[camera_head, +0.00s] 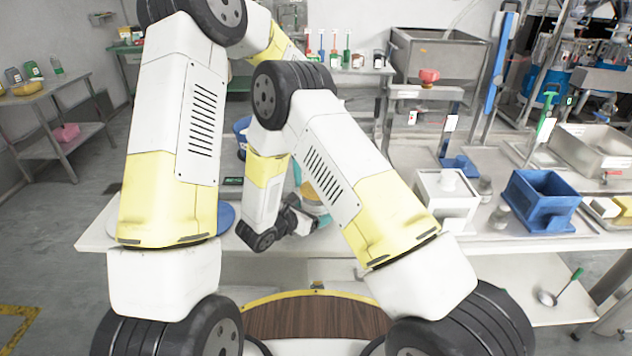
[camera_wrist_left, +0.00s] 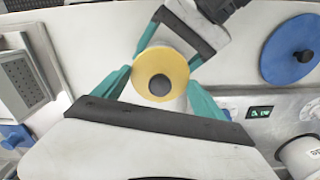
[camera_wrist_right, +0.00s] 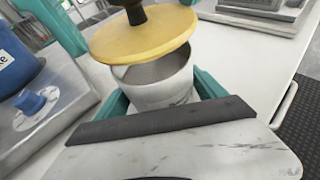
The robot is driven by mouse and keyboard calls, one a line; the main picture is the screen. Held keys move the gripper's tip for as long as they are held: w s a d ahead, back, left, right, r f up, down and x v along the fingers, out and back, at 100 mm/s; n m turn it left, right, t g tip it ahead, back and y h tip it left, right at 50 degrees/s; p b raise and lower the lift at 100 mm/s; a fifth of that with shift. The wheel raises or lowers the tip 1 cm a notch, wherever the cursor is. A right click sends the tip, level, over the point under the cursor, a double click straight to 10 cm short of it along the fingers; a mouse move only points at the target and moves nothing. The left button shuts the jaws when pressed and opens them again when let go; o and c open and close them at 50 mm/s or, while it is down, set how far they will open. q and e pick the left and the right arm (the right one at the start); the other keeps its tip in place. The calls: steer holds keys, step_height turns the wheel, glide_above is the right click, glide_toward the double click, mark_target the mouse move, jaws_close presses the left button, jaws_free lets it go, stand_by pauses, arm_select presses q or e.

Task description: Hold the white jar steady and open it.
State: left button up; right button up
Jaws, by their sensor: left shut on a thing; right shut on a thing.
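The white jar (camera_wrist_right: 160,92) stands between the fingers of my right gripper (camera_wrist_right: 163,97), which is shut on its body. Its rim and hollow inside show in the right wrist view. The yellow lid (camera_wrist_right: 145,38) with a dark knob is raised above the jar, tilted, with a gap at the near side. In the left wrist view the lid (camera_wrist_left: 177,66) is seen from above, between the fingers of my left gripper (camera_wrist_left: 158,78), which is shut on it.
A blue disc lid (camera_wrist_left: 292,48) lies on the table near a small device with a green display (camera_wrist_left: 258,112). A white box (camera_head: 446,197) and a blue box (camera_head: 541,198) stand on the right. A metal tray (camera_head: 595,152) is farther right.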

arm_select(q)
steer(key=shift+r, duration=1.95)
arm_select(e)
steer(key=o, duration=2)
steer(key=shift+o, duration=0.2)
